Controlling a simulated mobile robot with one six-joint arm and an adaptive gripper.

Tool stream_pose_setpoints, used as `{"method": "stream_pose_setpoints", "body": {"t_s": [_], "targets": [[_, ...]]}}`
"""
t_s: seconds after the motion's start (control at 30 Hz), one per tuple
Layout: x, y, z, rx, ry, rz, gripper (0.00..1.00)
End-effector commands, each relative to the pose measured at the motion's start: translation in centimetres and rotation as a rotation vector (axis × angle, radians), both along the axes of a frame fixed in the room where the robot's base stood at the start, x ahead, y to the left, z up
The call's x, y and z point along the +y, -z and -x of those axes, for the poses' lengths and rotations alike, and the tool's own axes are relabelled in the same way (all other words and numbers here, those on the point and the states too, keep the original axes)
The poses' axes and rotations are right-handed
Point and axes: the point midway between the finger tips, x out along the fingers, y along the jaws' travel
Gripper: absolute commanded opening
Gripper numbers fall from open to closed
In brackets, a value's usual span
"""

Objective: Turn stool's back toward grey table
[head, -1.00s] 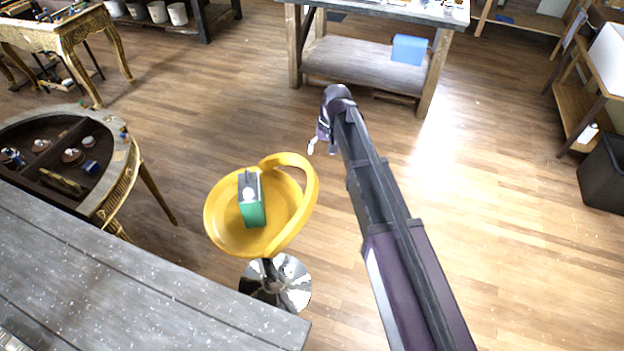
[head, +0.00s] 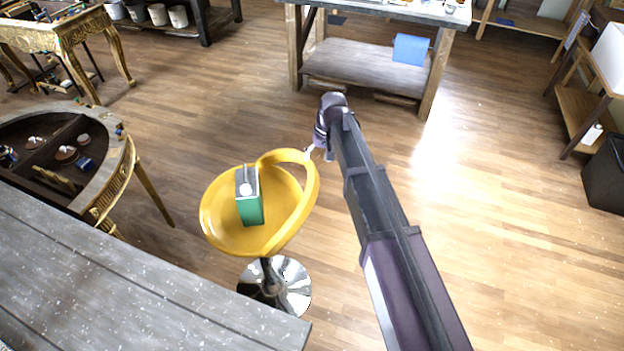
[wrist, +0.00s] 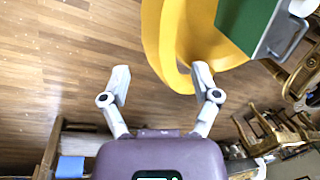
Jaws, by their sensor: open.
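The yellow stool (head: 222,217) stands on a chrome base (head: 291,287), with its looped back (head: 312,187) on the right side of the seat. A green and grey box (head: 250,205) with a white round part rests on the seat. The grey plank table (head: 130,265) fills the lower left of the head view. My gripper (head: 315,152) is open at the upper right of the stool's back. In the wrist view, my gripper (wrist: 161,72) has its fingers spread, with the yellow back (wrist: 178,78) close to the right finger; contact is unclear.
A semicircular gilt console (head: 115,165) with small items stands left of the stool. A workbench (head: 365,66) with a blue item (head: 410,49) on its shelf is at the back. A dark bin (head: 605,172) is far right. Floor right of my arm is clear.

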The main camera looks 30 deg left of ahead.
Motion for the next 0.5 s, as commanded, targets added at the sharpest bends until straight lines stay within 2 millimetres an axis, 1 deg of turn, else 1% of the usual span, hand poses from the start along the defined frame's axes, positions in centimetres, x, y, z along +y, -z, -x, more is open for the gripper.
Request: {"method": "stream_pose_setpoints", "body": {"t_s": [0.03,0.5], "targets": [[0.1,0.8,0.1,0.0,0.0,0.0,0.79],[0.6,4.3,0.4,0.0,0.0,0.0,0.79]]}}
